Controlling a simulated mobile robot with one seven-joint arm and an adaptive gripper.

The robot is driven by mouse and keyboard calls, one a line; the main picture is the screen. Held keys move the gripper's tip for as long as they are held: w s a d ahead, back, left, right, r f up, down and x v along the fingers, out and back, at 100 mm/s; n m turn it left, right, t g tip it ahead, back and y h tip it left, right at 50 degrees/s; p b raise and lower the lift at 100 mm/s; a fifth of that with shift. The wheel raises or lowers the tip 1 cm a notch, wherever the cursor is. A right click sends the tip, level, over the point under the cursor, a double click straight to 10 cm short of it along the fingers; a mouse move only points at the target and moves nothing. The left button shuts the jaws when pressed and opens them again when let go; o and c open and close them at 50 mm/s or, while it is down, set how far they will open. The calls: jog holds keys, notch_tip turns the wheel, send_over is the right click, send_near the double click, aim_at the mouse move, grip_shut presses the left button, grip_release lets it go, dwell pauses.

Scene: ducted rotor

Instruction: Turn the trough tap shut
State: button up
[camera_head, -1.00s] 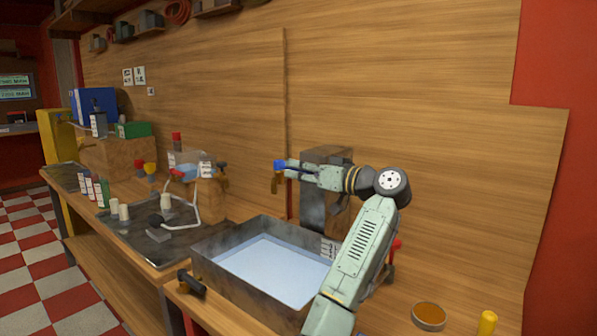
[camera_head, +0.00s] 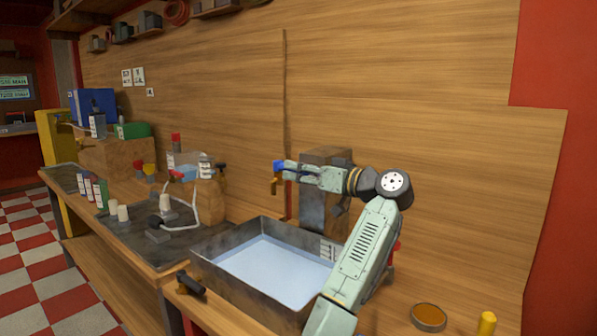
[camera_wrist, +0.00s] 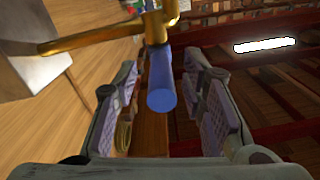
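The trough tap shows in the wrist view as a brass pipe and spout (camera_wrist: 110,40) with a round blue handle (camera_wrist: 161,88) pointing toward the camera. In the head view, the blue handle (camera_head: 279,166) and brass spout (camera_head: 275,185) show at the tip of my arm, above the back of the trough. My gripper (camera_wrist: 165,95) is open, with one padded finger on each side of the blue handle. Gaps show between handle and fingers, so they look apart. In the head view my gripper (camera_head: 290,171) partly hides the tap. The metal trough (camera_head: 207,267) below holds pale water.
A dark block (camera_head: 318,212) stands against the wooden wall behind my arm. A black-handled tool (camera_head: 191,285) lies at the trough's front left. A round tin (camera_head: 428,316) and a yellow peg (camera_head: 487,322) are at the right. Bottles and cups crowd the bench on the left.

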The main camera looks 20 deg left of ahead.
jog(key=v, duration=1.1)
jog(key=shift+d, duration=0.2)
jog(key=shift+s, duration=0.1)
